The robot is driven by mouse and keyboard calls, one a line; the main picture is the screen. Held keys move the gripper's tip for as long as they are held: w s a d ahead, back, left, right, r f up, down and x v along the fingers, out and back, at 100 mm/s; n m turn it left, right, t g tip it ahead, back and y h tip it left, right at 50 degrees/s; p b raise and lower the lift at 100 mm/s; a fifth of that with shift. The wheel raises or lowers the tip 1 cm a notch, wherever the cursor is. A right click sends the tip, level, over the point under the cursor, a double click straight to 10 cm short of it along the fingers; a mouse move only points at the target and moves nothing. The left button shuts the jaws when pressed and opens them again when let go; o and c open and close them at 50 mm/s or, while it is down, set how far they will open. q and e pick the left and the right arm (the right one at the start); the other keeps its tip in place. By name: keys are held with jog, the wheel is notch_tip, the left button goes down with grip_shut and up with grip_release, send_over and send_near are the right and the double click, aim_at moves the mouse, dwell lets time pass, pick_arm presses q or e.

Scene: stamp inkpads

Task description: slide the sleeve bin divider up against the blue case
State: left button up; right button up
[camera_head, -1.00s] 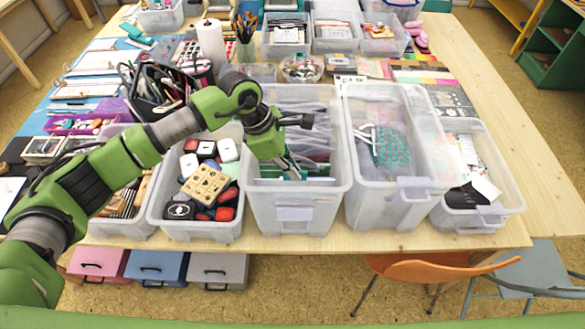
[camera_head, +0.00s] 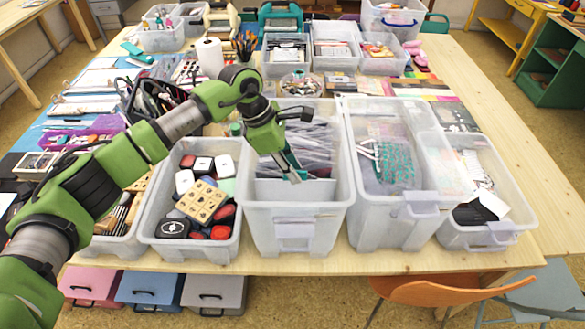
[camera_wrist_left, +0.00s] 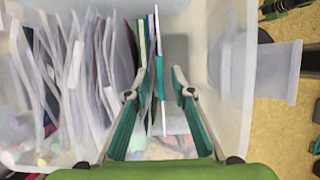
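The clear sleeve bin (camera_head: 295,211) stands at the table's front middle, with several upright sleeves (camera_head: 312,140) packed towards its back. A flat grey panel (camera_head: 268,190), apparently the divider, shows inside near the front. My left gripper (camera_head: 295,176) points down into the bin above this panel. In the left wrist view the gripper (camera_wrist_left: 158,94) is open. Thin upright pieces stand between its fingers, among them a blue-edged one (camera_wrist_left: 159,55), likely the blue case, and a pale one. A grey surface (camera_wrist_left: 176,50) shows just right of them. Contact with the fingers is unclear. My right gripper is out of view.
A bin of stamps and inkpads (camera_head: 170,252) stands to the left. A tall clear bin (camera_head: 392,215) and a lower bin (camera_head: 482,232) stand to the right. The sleeve bin's front wall (camera_wrist_left: 232,90) is close to the right finger.

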pick_arm(q)
jog(key=v, duration=1.2)
dwell(0.4)
